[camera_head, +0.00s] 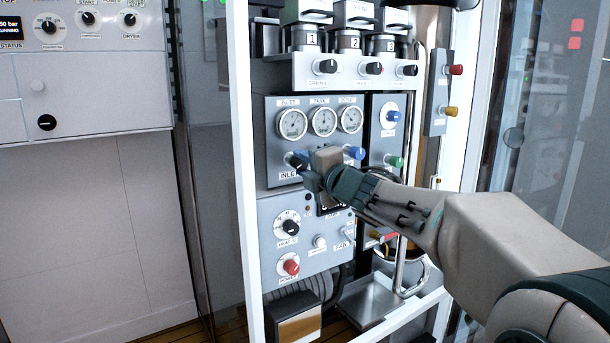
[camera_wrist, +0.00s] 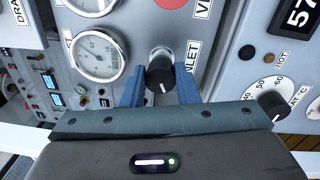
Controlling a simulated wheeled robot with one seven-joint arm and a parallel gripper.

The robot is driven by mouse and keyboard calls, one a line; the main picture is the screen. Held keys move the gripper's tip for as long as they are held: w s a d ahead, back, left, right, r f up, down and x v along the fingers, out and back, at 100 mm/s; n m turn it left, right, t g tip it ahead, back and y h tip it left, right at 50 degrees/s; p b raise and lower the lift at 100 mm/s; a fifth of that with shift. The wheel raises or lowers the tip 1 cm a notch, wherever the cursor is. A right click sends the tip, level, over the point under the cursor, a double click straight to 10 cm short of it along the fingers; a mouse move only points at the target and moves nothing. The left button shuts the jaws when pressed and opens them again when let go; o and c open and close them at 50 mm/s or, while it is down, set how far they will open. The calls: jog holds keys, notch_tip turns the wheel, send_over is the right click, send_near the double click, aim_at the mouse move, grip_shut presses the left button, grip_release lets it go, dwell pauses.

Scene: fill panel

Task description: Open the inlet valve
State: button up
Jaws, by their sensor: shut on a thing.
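The inlet valve is a dark knob with a white pointer line and a grey collar (camera_wrist: 160,74), beside a partly hidden INLET label (camera_wrist: 191,58) on the grey panel. My gripper (camera_wrist: 160,91) has its two blue fingers on either side of this knob and is shut on it. In the head view my gripper (camera_head: 304,168) is at the left of the panel (camera_head: 272,182), just below the inlet gauge (camera_head: 292,124). There the arm and fingers hide most of the knob, and the INLET label (camera_head: 288,176) shows just below.
Three black knobs (camera_head: 325,67) are above the gauges. A heat dial (camera_head: 287,227) and red power knob (camera_head: 290,267) are below. A white frame post (camera_head: 245,180) stands left.

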jog(key=n+b, duration=0.1)
jog(key=n, duration=0.1)
jog(key=n+b, duration=0.1)
jog(key=shift+f+n, duration=0.2)
jog(key=shift+n, duration=0.2)
jog(key=n+b, duration=0.1)
jog(key=n, duration=0.2)
jog(key=shift+n+g, duration=0.3)
jog(key=shift+n, duration=0.1)
jog(key=n+b, duration=0.2)
jog(key=n, duration=0.4)
jog(key=shift+r+b, duration=0.1)
jog(key=shift+b, duration=0.3)
jog(key=n, duration=0.5)
jog(key=shift+a+r+n+g, duration=0.1)
jog(key=shift+n+g, duration=0.2)
jog(key=shift+n, duration=0.1)
jog(key=n, duration=0.5)
jog(key=shift+s+n+h, duration=0.1)
jog(key=shift+n+h, duration=0.2)
jog(key=o, duration=1)
jog(key=shift+c, duration=0.2)
jog(key=shift+r, duration=0.1)
